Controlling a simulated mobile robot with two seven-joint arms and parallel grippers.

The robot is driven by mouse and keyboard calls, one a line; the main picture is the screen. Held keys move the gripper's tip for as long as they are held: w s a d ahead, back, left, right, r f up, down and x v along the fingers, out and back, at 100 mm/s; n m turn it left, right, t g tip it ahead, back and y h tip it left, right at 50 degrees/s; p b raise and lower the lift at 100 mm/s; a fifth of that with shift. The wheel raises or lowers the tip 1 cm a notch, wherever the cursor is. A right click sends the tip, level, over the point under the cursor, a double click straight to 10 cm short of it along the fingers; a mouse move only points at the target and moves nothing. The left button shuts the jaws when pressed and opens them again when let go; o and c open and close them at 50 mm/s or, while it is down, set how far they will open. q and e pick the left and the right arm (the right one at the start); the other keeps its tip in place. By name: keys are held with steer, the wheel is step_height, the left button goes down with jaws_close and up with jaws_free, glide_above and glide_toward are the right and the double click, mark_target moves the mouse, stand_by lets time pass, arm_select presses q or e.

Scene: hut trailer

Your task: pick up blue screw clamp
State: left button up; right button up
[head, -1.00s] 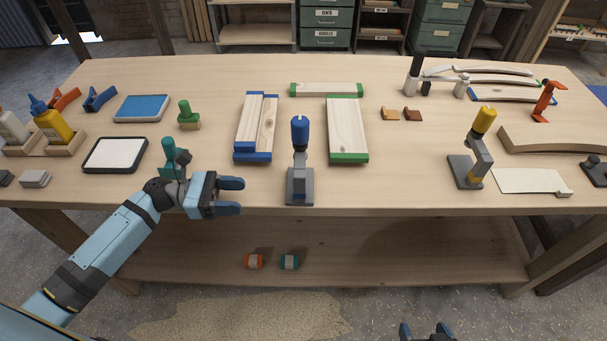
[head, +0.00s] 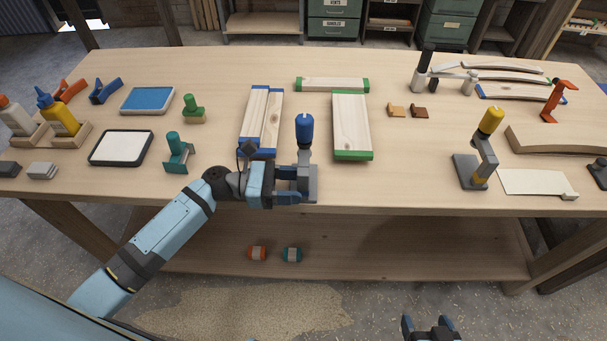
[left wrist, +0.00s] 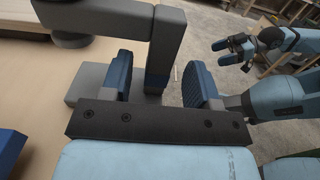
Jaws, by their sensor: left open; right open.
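The blue screw clamp (head: 304,128) stands upright near the table's front edge, with a blue handle on top and a grey frame below. My left gripper (head: 292,184) is open at the lower part of its grey frame, partly covering it. In the left wrist view the clamp's grey upright bar (left wrist: 165,45) is between the two blue finger pads of the left gripper (left wrist: 158,82), with a gap to the right pad. The clamp's handle is out of that view. My right gripper (head: 430,325) is open and empty, low in front of the table.
Blue-ended boards (head: 262,120) lie just behind the left gripper and green-ended boards (head: 351,125) behind the clamp. The table front between the blue and yellow clamps is clear.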

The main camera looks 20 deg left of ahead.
arm_select(q)
steer(key=x, duration=0.2)
steer(key=shift+w+d, duration=0.15)
steer(key=shift+d, duration=0.2)
steer(key=shift+a, duration=0.1)
jaws_close()
steer(key=shift+r, duration=0.1)
steer(key=shift+r, duration=0.1)
step_height(320, 180, up, 24)
steer(key=p, duration=0.7)
steer(key=shift+a, duration=0.1)
stand_by(0.4)
